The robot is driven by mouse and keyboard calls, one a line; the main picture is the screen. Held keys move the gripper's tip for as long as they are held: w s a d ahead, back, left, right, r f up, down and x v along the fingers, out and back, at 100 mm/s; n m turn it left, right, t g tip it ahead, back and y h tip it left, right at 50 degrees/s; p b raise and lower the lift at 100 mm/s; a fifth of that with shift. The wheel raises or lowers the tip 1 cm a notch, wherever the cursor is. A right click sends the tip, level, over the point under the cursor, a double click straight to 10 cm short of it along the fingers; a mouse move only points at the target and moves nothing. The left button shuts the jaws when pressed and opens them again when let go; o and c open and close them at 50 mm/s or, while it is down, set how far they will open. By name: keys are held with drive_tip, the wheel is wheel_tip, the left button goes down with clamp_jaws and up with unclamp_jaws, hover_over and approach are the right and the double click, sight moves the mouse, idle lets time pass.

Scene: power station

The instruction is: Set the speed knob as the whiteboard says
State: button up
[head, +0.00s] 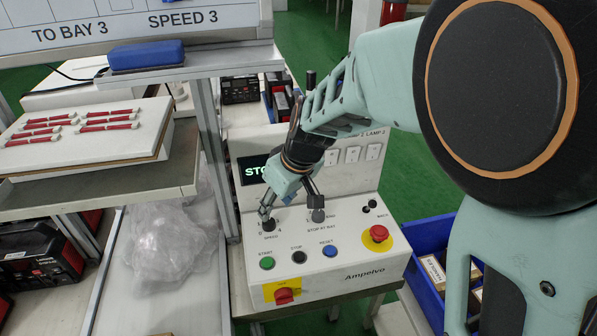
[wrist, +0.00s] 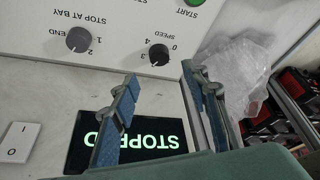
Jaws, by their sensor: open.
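The whiteboard (head: 130,22) at the upper left reads "TO BAY 3" and "SPEED 3". The speed knob is small and black, on the sloped white control panel (head: 340,270). In the head view the knob (head: 268,223) is partly covered by a finger. In the wrist view the knob (wrist: 158,54) shows clearly, with numbers around it; I cannot surely read its setting. My gripper (head: 291,202) is over the panel's upper left, fingers apart and empty. In the wrist view the open fingers (wrist: 159,73) straddle the line to the knob, and contact is not visible.
A grey stop-at-bay knob (wrist: 79,39) is beside the speed knob. Green (head: 267,263), black (head: 299,257) and blue (head: 329,251) buttons lie nearer the front. A red emergency button (head: 379,234) is right; a red switch (head: 284,295) is below. The display (wrist: 125,137) reads "STOPPED".

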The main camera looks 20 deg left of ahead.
sight(269, 221)
drive_tip(key=x, duration=0.8)
drive_tip(key=shift+w+a+f, duration=0.1)
drive_tip(key=shift+f, duration=0.1)
drive_tip(key=c, duration=1.1)
drive_tip(key=shift+c, duration=0.2)
drive_tip(key=shift+r+m+p, duration=0.1)
drive_tip(key=shift+m+p, duration=0.2)
drive_tip(key=shift+p, duration=0.05)
drive_tip(key=m+t+h+p, duration=0.1)
drive_tip(key=m+p, duration=0.2)
drive_tip(key=p, duration=0.1)
drive_tip(key=shift+r, duration=0.2)
drive_tip(key=m+p, duration=0.1)
drive_tip(key=p, duration=0.1)
drive_tip(key=shift+f+m+h+p, duration=0.1)
drive_tip(key=shift+m+h+p, duration=0.2)
drive_tip(key=shift+m+p, duration=0.1)
drive_tip(key=shift+a+f+m+t+p, duration=0.15)
drive_tip(key=shift+m+t+p, duration=0.15)
drive_tip(key=shift+m+p, duration=0.15)
